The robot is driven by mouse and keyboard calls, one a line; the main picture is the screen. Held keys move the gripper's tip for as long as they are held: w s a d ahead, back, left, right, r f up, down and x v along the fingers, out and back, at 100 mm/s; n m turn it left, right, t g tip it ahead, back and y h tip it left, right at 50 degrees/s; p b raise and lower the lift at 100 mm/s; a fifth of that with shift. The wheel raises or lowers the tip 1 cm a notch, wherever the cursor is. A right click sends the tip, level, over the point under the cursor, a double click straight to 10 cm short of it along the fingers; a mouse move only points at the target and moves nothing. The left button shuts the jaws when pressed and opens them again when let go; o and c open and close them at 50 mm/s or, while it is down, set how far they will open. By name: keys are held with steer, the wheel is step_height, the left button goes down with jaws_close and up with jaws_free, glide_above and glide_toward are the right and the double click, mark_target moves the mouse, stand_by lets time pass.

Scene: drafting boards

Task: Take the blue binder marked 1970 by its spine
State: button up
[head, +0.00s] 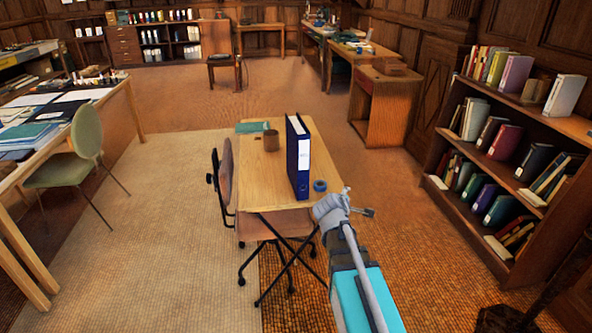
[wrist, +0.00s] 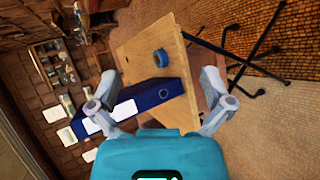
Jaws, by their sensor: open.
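The blue binder (head: 298,158) stands upright on the small wooden table (head: 262,192) in the head view, a white label on its spine. I cannot read the label's text. In the wrist view the binder (wrist: 150,96) appears turned on its side, between and beyond my fingers. My gripper (head: 362,203) is at the table's front right, to the right of and nearer than the binder. In the wrist view my gripper (wrist: 157,90) is open, its two fingers spread and empty. The fingers appear apart from the binder.
A blue tape roll (head: 320,186) lies just right of the binder's base. A brown cup (head: 271,140) and a teal book (head: 252,127) are on the table's far side. A chair (head: 224,180) stands at its left. A bookshelf (head: 470,140) stands at right.

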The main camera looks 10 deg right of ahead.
steer(key=w+f+n+t+b, duration=0.1)
steer(key=w+n+t+b, duration=0.2)
steer(key=w+n, duration=0.15)
steer(key=n+t+y+b, duration=0.5)
steer(key=n+y+b, duration=0.45)
steer(key=n, duration=1.15)
glide_toward(302, 180)
steer(key=shift+a+m+h+b, duration=0.25)
steer(key=shift+a+h+b, duration=0.1)
steer(key=shift+h+b, duration=0.4)
steer(key=w, duration=0.8)
steer(key=shift+w+a, duration=0.3)
steer(key=shift+a, duration=0.05)
